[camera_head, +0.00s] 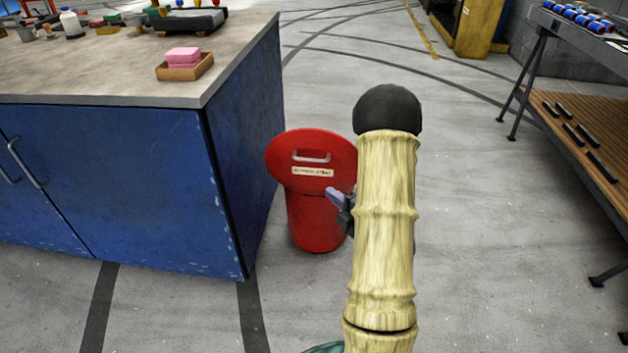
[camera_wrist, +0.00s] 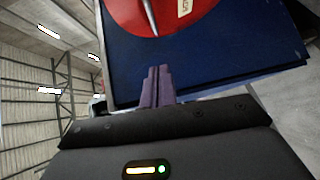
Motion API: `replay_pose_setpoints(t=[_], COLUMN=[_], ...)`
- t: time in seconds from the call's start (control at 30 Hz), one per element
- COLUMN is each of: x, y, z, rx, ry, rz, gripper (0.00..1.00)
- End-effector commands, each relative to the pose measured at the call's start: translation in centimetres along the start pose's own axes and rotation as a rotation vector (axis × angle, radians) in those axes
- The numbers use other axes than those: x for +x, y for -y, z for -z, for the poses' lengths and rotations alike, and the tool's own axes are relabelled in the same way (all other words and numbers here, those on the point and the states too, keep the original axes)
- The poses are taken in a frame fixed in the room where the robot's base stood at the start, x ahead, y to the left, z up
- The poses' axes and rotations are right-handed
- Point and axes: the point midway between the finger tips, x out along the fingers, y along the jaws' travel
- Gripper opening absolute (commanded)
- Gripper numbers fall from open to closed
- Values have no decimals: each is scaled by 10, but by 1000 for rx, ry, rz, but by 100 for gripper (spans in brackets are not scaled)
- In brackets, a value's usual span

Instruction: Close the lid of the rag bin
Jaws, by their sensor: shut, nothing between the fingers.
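The red rag bin (camera_head: 315,228) stands on the floor beside the blue cabinet. Its round red lid (camera_head: 285,160) shows its face with a slot-shaped handle (camera_head: 311,156) and a pale label (camera_head: 313,172). The lid looks tilted and wider than the body; its exact angle and any gap at the rim cannot be told. My gripper (camera_head: 334,195) is just right of the lid's lower right edge, partly hidden by my arm; contact cannot be told. In the wrist view my gripper's purple fingers (camera_wrist: 158,72) are together and empty, with part of the red lid (camera_wrist: 125,12) beyond them.
The blue cabinet (camera_head: 100,180) with a grey worktop (camera_head: 60,75) stands close left of the bin. A pink block (camera_head: 183,55) sits in a small tray near its corner. A metal-legged bench (camera_head: 590,110) stands at right. The floor between is clear.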

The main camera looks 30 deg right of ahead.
Motion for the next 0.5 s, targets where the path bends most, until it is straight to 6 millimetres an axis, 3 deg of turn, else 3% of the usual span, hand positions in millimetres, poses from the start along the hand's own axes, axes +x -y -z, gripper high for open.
replay_pose_setpoints(t=[0.5], x=[-1], y=[2], z=[-1], rx=[-28], ry=[-11], rz=[-37], gripper=[0])
